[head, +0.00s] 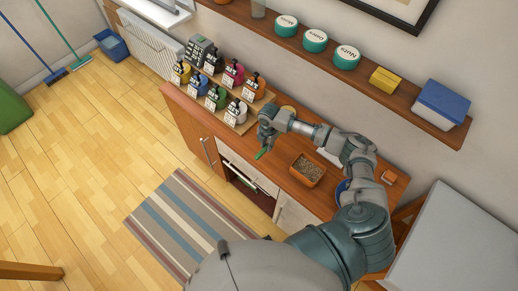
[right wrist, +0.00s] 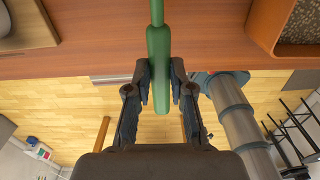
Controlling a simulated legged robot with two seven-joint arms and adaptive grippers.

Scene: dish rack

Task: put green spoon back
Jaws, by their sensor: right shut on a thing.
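The green spoon (head: 261,154) is at my right gripper (head: 265,143) in the head view, over the front part of the wooden counter (head: 262,183). In the right wrist view the spoon's thick green handle (right wrist: 159,85) lies between the two dark fingers of the right gripper (right wrist: 160,70), which are shut on it. The handle points back toward the palm, and the rest of the spoon runs out of the top of that view, so its bowl is hidden there. My left gripper is not in view.
A terracotta box with brown granular contents (head: 307,170) stands on the counter right of the gripper. Several labelled pump bottles (head: 215,96) stand at the left end. An opening with a dark interior (head: 252,190) shows in the counter front. A shelf with tins (head: 314,41) runs above.

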